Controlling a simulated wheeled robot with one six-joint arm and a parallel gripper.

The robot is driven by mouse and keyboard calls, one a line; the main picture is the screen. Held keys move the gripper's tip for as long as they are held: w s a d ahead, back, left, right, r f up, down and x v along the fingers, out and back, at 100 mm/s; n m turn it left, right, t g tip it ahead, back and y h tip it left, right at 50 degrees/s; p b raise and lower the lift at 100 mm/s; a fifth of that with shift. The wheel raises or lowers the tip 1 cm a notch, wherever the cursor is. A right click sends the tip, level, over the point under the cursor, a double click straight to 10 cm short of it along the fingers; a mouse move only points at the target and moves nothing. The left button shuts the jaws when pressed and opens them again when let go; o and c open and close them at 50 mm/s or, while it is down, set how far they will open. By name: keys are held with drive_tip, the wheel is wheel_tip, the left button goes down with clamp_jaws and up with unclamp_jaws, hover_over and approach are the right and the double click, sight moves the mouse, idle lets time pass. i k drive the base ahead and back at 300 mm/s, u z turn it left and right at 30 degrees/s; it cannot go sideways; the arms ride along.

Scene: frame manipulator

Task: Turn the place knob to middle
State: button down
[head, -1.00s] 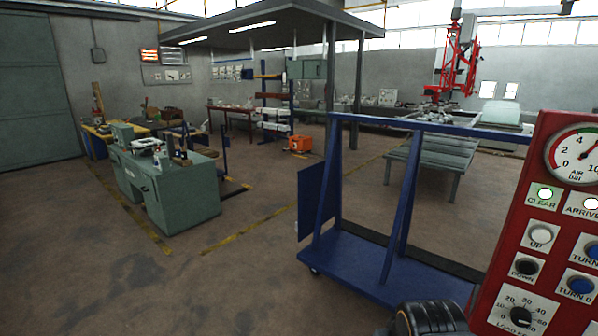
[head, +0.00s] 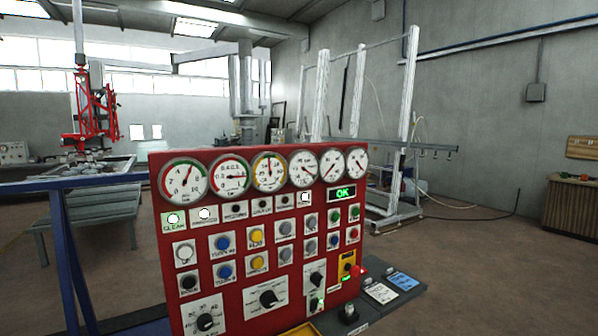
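A red control panel (head: 240,212) stands upright in the middle of the head view. Its lower part carries several black rotary knobs: a dial knob at lower left (head: 205,321), a larger knob at lower middle (head: 268,298) and a smaller knob further right (head: 316,279). Another small knob with a green-lit spot (head: 318,303) sits below that one. The labels are too small to read, so I cannot tell which is the place knob or where its pointer stands against the marks. My gripper is not in view.
Round gauges (head: 269,173) line the panel's top, with coloured buttons (head: 257,237) below and a green OK display (head: 343,194). A dark console (head: 398,290) with labels juts out at right. A blue rail (head: 108,182) stands left. Open floor (head: 480,270) lies right.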

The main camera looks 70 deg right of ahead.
sight(268, 300)
drive_tip(key=z, duration=2.3)
